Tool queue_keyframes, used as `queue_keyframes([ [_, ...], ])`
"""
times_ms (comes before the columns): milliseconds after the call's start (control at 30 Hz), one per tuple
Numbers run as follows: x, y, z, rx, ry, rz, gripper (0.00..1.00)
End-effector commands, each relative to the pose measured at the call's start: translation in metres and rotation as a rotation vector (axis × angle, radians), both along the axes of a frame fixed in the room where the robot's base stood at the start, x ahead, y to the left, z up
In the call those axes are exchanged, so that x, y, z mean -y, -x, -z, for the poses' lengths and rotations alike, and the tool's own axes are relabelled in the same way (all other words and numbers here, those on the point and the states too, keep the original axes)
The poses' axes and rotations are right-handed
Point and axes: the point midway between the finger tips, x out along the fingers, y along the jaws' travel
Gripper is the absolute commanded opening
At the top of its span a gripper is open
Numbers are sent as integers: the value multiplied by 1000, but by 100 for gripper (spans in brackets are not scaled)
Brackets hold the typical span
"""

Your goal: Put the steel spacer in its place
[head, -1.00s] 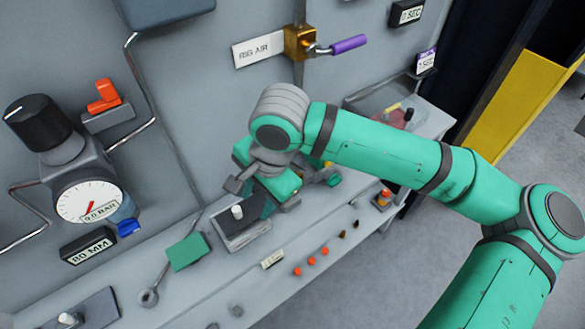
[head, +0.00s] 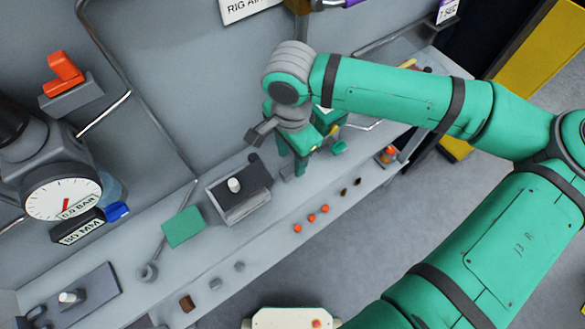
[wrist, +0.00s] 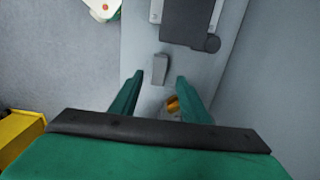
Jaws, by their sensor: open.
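My gripper (head: 318,158) points down over the right part of the bench in the head view. Its two green fingers stand apart and empty in the wrist view (wrist: 157,92). A small grey block (wrist: 160,68) stands on the bench just ahead of the gap between the fingertips, apart from them. A brass-coloured piece (wrist: 172,104) shows by the right finger, partly hidden. Several small grey pieces, such as this one (head: 239,267), lie near the bench's front. I cannot tell which piece is the steel spacer, and its place is not clear.
A dark-topped block with a white peg (head: 234,185) stands left of my gripper. Orange pieces (head: 311,218) line the front. The wall (head: 180,90) rises behind.

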Motion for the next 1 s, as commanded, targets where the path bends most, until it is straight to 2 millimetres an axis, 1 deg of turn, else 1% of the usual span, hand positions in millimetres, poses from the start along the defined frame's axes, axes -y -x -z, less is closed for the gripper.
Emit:
queue_keyframes([
  [200,0,4,31,-2,1,2,42],
  [300,1,3,40,0,1,4,42],
  [400,1,3,44,1,-1,5,42],
  [600,1,3,44,1,-1,5,42],
  [767,1,3,44,1,-1,5,4],
  [800,1,3,44,1,-1,5,0],
  [1000,1,3,44,1,0,5,0],
])
